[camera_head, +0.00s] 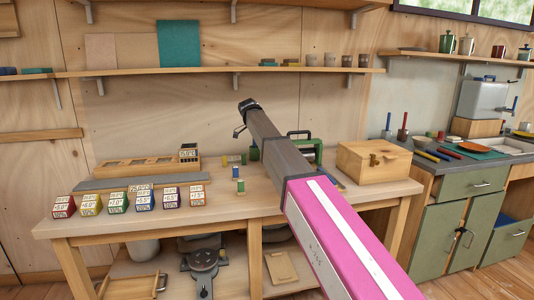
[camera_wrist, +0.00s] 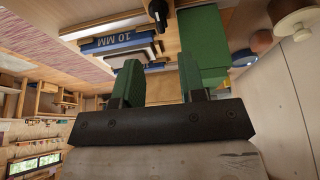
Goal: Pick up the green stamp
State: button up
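My gripper (camera_wrist: 157,78) shows in the wrist view with its two green-faced fingers apart and nothing visible between them. In the head view my arm reaches over the bench, and its fingers are not clear at the far end. No thing is plainly marked as the green stamp. A small upright piece with green on it (camera_head: 240,186) stands on the bench, left of my arm. A green-sided labelled block (camera_head: 117,203) stands in the front row. A large green block (camera_wrist: 203,40) lies beyond the right finger in the wrist view. I cannot tell which of these is the stamp.
Several labelled blocks stand along the bench front (camera_head: 290,212). A wooden tray (camera_head: 130,172) lies behind them. A wooden box (camera_head: 372,162) stands right of my arm. A shelf (camera_head: 200,70) runs above the bench. A blue-edged "10 MM" piece (camera_wrist: 112,40) shows beyond the left finger.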

aim_at(241, 191)
jog(key=k, duration=1)
